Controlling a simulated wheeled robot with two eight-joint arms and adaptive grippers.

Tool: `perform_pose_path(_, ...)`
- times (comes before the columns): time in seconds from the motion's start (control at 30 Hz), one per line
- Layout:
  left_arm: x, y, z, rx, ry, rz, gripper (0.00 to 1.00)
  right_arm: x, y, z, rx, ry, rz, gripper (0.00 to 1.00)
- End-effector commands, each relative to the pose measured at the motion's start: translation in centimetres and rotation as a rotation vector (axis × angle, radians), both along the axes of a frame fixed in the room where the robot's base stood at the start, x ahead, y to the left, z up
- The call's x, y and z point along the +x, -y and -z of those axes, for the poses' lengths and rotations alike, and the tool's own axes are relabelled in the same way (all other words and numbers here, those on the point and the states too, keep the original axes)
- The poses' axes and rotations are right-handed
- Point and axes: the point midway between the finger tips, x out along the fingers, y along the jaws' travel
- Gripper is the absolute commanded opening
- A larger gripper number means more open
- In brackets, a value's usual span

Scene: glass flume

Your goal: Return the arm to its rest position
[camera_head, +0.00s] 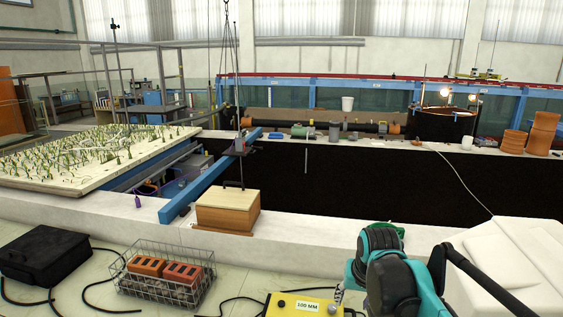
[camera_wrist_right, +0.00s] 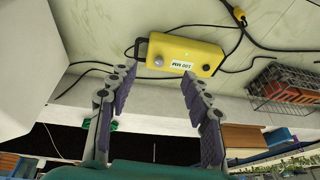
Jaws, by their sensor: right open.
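My right arm (camera_head: 388,277), teal and black, comes up at the lower right of the head view. Its gripper is mostly hidden there behind the arm links. In the right wrist view my right gripper (camera_wrist_right: 159,72) is open, its two fingers spread wide with nothing between the pads. Beyond the fingertips lies a yellow box (camera_wrist_right: 203,53) with a "100 MM" label, apart from the fingers. The box also shows at the bottom of the head view (camera_head: 283,304). My left gripper is not in view.
A wire basket (camera_head: 186,294) with orange bricks and a black case (camera_head: 45,253) lie on the floor. A wooden box (camera_head: 228,216) stands on the pale ledge (camera_head: 310,233). A white block (camera_head: 525,262) is right of my arm. Cables cross the floor.

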Motion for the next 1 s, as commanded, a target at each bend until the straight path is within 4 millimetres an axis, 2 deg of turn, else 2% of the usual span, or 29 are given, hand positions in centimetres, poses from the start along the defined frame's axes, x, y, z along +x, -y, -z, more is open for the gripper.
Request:
perform_pose_path(0.03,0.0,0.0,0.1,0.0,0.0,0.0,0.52,-1.9,0.0,0.2,-0.005,0.02,-0.013,0.49)
perform_pose_path(0.2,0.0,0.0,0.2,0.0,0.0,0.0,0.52,-7.6,-0.1,1.2,-0.027,0.097,-0.065,0.49)
perform_pose_path(0.4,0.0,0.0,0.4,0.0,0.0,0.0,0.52,-13.7,-0.1,4.2,-0.057,0.184,-0.123,0.49)
perform_pose_path(0.5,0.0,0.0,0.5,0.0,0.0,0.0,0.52,-16.0,-0.1,5.9,-0.072,0.222,-0.147,0.49)
perform_pose_path(0.7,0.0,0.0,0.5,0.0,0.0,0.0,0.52,-18.5,-0.1,8.1,-0.09,0.266,-0.175,0.49)
perform_pose_path(1.0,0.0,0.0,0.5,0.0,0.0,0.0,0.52,-18.9,-0.1,8.5,-0.094,0.275,-0.181,0.49)
